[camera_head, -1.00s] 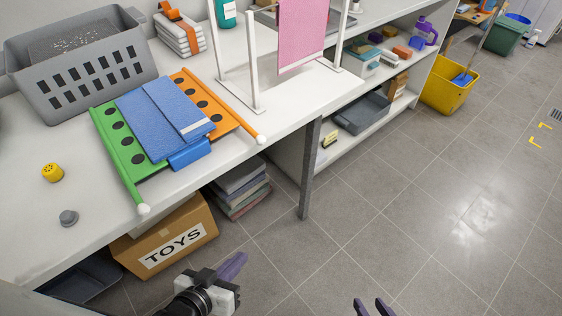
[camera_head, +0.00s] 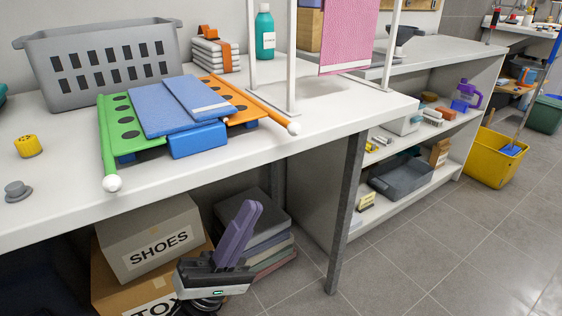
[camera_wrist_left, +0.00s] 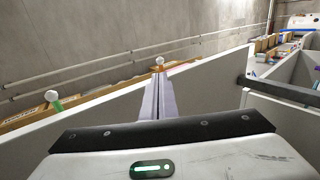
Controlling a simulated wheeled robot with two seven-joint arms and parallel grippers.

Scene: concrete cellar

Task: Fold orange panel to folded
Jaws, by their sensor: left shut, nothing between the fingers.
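A folding board lies on the white table. Its green panel (camera_head: 121,132) is on the left and its orange panel (camera_head: 251,108) on the right, both with dark holes and a rod ending in a white ball. Both panels look spread out flat. A blue folded cloth (camera_head: 166,108) lies across the middle, over part of both panels. A blue block (camera_head: 199,140) sits at the board's front edge. My left gripper (camera_head: 250,208), with purple fingers, is shut and empty, below and in front of the table edge. In the left wrist view its fingers (camera_wrist_left: 159,98) point toward the orange end's white ball. My right gripper is out of view.
A grey basket (camera_head: 101,98) stands behind the board. A white rack (camera_head: 291,60) with a pink cloth (camera_head: 347,38) stands to the right. A yellow cap (camera_head: 28,146) and a grey knob (camera_head: 17,191) lie at left. Boxes and a cloth stack sit under the table.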

